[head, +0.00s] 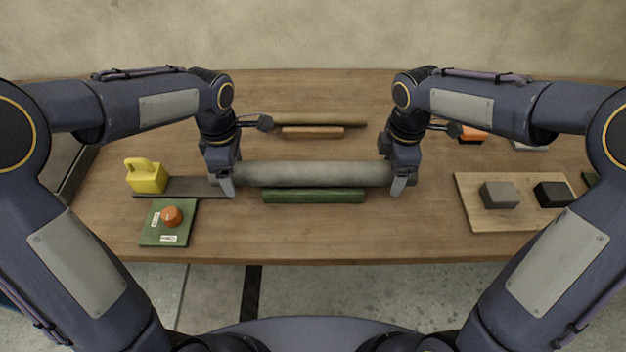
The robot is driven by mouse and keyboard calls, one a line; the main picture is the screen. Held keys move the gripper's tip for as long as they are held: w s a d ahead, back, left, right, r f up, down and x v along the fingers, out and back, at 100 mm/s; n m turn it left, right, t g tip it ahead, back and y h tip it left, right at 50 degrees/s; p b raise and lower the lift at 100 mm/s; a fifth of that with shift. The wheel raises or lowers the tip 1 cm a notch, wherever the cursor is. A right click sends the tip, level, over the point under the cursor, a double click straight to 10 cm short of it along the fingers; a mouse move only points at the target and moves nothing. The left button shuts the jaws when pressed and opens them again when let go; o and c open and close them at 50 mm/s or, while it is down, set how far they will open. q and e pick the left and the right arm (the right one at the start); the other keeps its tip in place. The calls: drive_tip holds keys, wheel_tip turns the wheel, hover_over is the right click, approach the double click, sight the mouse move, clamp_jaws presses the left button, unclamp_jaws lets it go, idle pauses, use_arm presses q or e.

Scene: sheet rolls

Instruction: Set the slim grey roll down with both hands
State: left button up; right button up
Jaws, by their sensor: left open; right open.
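The slim grey roll (312,174) lies level across the middle of the table, just behind a green bar. I cannot tell from this view whether it touches the table or a support. My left gripper (227,184) is open at the roll's left end, with its fingers pointing down. My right gripper (398,184) is open at the roll's right end, also pointing down. The grippers hide both ends of the roll.
The green bar (313,196) lies in front of the roll. Behind are an olive rod (320,122) and a brown bar (312,132). At right, a wooden board (480,220) carries dark blocks.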

use_arm(q)
wheel_tip(320, 180, up, 11)
use_arm(e)
drive_tip(key=shift+r, duration=0.15)
use_arm(q)
drive_tip(key=shift+r, duration=0.5)
use_arm(e)
wheel_tip(320, 180, up, 12)
idle(0.5)
